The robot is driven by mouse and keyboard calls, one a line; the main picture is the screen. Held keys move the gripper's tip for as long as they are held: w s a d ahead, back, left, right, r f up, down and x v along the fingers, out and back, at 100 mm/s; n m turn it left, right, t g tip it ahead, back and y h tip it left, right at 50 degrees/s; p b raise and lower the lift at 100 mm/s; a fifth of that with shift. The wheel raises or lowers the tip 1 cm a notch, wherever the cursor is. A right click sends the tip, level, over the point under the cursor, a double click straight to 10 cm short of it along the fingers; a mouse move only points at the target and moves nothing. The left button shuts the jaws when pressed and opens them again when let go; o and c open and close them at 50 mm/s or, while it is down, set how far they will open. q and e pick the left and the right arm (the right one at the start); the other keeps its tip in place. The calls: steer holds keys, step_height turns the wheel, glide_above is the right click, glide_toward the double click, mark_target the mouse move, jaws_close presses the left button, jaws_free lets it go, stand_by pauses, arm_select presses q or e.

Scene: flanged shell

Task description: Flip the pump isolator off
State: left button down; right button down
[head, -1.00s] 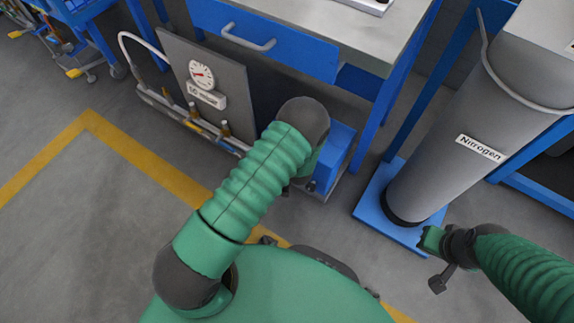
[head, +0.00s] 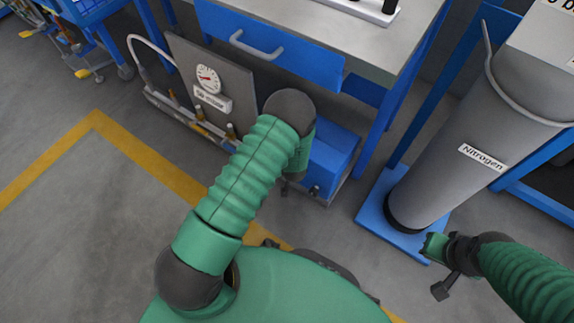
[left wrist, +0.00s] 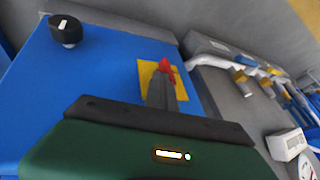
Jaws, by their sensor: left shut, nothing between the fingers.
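In the left wrist view, the pump isolator shows as a small red handle (left wrist: 169,71) on a yellow plate (left wrist: 147,72). The plate is on the top face of a blue box (left wrist: 100,85). My left gripper (left wrist: 163,88) is shut, with its grey fingers in front of the plate. Its tips overlap the handle's lower part in the picture; I cannot tell whether they touch it. In the head view, the blue box (head: 333,160) is partly behind my left arm, and the isolator is hidden. My right gripper (head: 436,262) is at lower right, away from the box; its jaw state is unclear.
A black knob (left wrist: 66,30) stands on the blue box. Beside it are a grey panel with a gauge (head: 208,79) and pipes with valves (head: 200,120). A workbench (head: 330,30) stands behind. A nitrogen cylinder (head: 470,125) stands at right. Floor at lower left is clear.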

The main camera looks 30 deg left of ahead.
arm_select(q)
steer(key=shift+a+r+h, duration=0.15)
steer(key=shift+a+h, duration=0.05)
steer(key=shift+h, duration=0.1)
steer(key=a+h+p, duration=0.1)
steer(key=h, duration=0.1)
steer(key=a+n+h, duration=0.1)
steer(key=shift+w+r+h+p, duration=0.1)
steer(key=shift+r+h+p, duration=0.1)
steer(key=shift+h+p, duration=0.2)
steer(key=shift+a, duration=0.1)
steer(key=shift+w+a+r+n+g+h+b, duration=0.1)
steer(key=shift+a+r+n+h+b, duration=0.3)
steer(key=shift+h, duration=0.85)
steer(key=shift+s+a+f+n+g+h+b, duration=0.15)
steer(key=shift+a+h+b, duration=0.3)
steer(key=shift+h+b, duration=0.55)
steer(key=shift+w+a+r+n+g+h+b, duration=0.15)
steer(key=shift+a+r+n+h+b, duration=0.25)
steer(key=shift+h, duration=1.05)
